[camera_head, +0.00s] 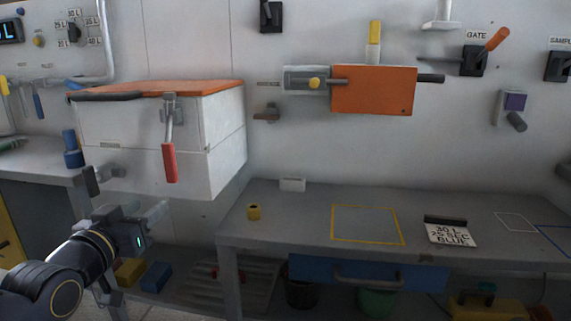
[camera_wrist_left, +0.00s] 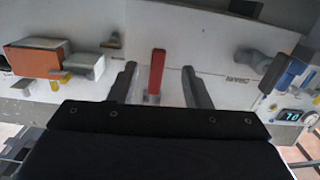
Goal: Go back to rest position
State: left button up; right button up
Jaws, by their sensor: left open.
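My left gripper (camera_head: 126,192) is in the lower left of the head view, in front of a white box (camera_head: 140,135) with an orange lid (camera_head: 160,88). It is open, with nothing between its fingers. A red-handled lever (camera_head: 169,162) hangs on the box front, up and to the right of the gripper. In the left wrist view the gripper's two fingers (camera_wrist_left: 158,80) are spread, and the red handle (camera_wrist_left: 157,68) shows beyond and between them. I cannot tell the exact gap to it. My right gripper is not in view.
An orange block (camera_head: 372,90) is on the wall above. Blue and yellow blocks (camera_head: 155,276) lie low beneath my left arm.

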pick_arm(q)
jog(key=s+d+f+n+g+h, duration=0.1)
jog(key=s+d+f+g, duration=0.25)
jog(key=s+f, duration=0.45)
jog(key=s+d+f+g+h, duration=0.1)
jog(key=s+d+f+g, duration=0.25)
jog(key=s+f, duration=0.4)
jog(key=s+d+f+n+g+h, duration=0.1)
jog(key=s+d+f+g, duration=0.2)
jog(key=s+f+g, duration=0.35)
notch_tip(320, 180, up, 35)
jog(key=s+t+p, duration=0.1)
jog(key=p, duration=3.5)
jog(key=shift+p, duration=0.35)
jog(key=shift+s+a, duration=0.1)
jog(key=shift+c, duration=0.8)
